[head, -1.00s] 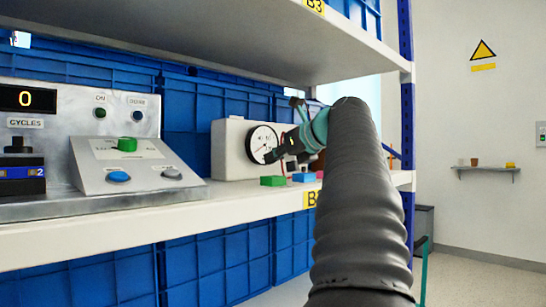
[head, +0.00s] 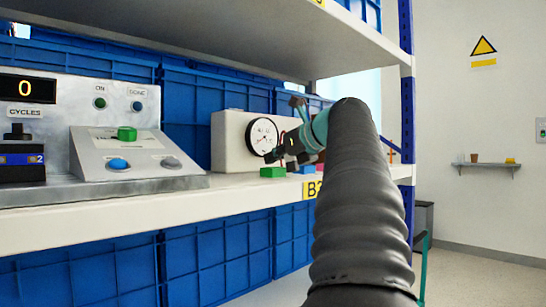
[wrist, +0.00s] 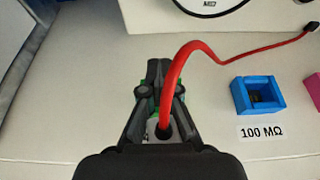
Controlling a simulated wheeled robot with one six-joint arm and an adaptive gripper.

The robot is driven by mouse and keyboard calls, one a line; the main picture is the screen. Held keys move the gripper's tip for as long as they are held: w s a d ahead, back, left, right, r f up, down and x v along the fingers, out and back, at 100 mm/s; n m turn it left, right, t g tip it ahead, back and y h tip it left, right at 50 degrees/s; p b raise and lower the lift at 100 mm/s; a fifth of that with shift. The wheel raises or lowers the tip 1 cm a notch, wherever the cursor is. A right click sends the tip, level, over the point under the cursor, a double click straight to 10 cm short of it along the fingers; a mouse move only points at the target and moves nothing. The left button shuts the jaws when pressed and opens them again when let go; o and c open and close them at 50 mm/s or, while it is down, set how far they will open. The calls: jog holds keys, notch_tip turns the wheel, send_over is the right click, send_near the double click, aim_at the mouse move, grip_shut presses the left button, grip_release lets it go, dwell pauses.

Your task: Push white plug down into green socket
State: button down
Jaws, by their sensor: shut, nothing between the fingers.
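The green socket (head: 273,172) sits on the shelf's front edge below the dial box. My gripper (head: 271,157) is shut just above it, with the fingertips pointing down and left. In the wrist view my gripper (wrist: 157,68) has its fingers together and covers most of the green socket, of which green bits show beside the fingers. A pale part that looks like the white plug (wrist: 153,127) shows between the finger links, with a red cable rising from it. How deep the plug sits in the socket is hidden.
A blue socket (wrist: 257,95) labelled 100 MΩ stands to the right, with a pink socket (wrist: 314,88) beyond. The red cable (wrist: 205,45) arches over to the right. The white dial box (head: 230,145) is behind. A sloped control panel (head: 135,155) stands on the left.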

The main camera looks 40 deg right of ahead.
jog(key=shift+f, duration=0.4)
jog(key=c, duration=1.2)
grip_release()
jog(key=shift+c, duration=0.2)
jog(key=shift+s, duration=0.1)
jog(key=v, duration=1.2)
